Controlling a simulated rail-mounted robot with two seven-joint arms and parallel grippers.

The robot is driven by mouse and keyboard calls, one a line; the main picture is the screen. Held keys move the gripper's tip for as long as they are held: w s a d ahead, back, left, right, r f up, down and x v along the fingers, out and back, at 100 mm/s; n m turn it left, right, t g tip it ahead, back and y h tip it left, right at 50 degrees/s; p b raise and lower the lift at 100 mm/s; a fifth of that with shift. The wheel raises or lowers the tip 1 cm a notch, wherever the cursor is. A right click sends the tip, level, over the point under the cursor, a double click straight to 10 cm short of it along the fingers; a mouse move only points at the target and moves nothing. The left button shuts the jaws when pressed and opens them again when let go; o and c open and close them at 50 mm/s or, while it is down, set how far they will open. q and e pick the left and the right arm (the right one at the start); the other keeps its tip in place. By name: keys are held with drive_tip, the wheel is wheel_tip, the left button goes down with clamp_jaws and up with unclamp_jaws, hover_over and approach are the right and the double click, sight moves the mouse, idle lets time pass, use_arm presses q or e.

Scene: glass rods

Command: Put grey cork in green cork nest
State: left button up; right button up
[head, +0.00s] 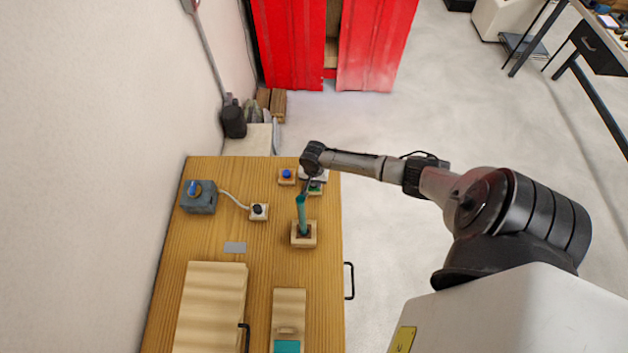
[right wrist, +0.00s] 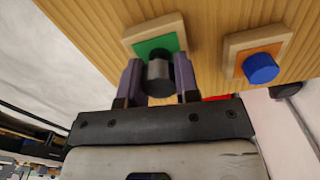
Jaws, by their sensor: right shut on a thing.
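My right gripper (right wrist: 158,66) is shut on the grey cork (right wrist: 159,76), which sits between its two fingers in the right wrist view. The green cork nest (right wrist: 152,46), a green square in a pale wooden frame, lies directly beyond the cork. The cork's far end overlaps the green square, and I cannot tell whether it is seated or held just above. In the head view my right gripper (head: 312,180) is over the green nest (head: 316,191) at the table's far right, mostly hiding the cork. My left gripper is not in view.
A blue cork (right wrist: 261,68) stands on an orange nest (right wrist: 281,52) beside the green one. A teal rod (head: 301,214) stands in a wooden block (head: 304,241) nearer me. A grey box (head: 199,203) and a wooden case (head: 208,310) are at left.

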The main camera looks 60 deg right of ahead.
drive_tip(key=shift+f+b, duration=0.3)
drive_tip(key=shift+f, duration=0.25)
drive_tip(key=o, duration=0.5)
drive_tip(key=shift+o, duration=0.5)
